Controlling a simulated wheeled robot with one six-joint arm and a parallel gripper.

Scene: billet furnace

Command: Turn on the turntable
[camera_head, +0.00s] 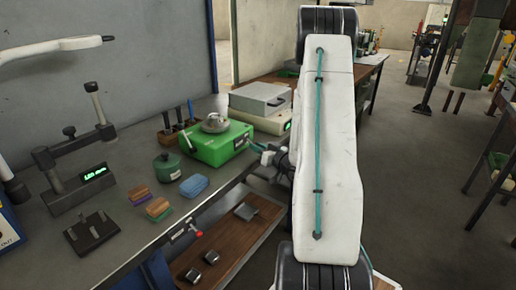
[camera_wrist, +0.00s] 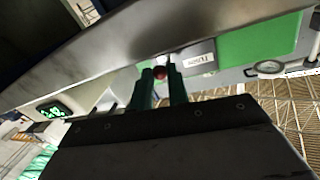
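The turntable looks to be the green box (camera_head: 218,143) with a round metal disc (camera_head: 215,123) on top, standing on the grey bench. My gripper (camera_head: 254,147) is at its right side, close to the face with the small display. In the wrist view a round red button or knob (camera_wrist: 160,72) shows between the tips of my gripper's green fingers (camera_wrist: 161,78). A gap shows between the fingers. I cannot tell if they touch the red part. A white label (camera_wrist: 201,55) and a green panel (camera_wrist: 262,40) are beside it.
A green pot (camera_head: 167,166), a blue sponge-like block (camera_head: 194,185) and a microscope-like stand (camera_head: 75,165) with a lit display are on the bench to the left. A grey-lidded instrument (camera_head: 259,99) stands behind the turntable.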

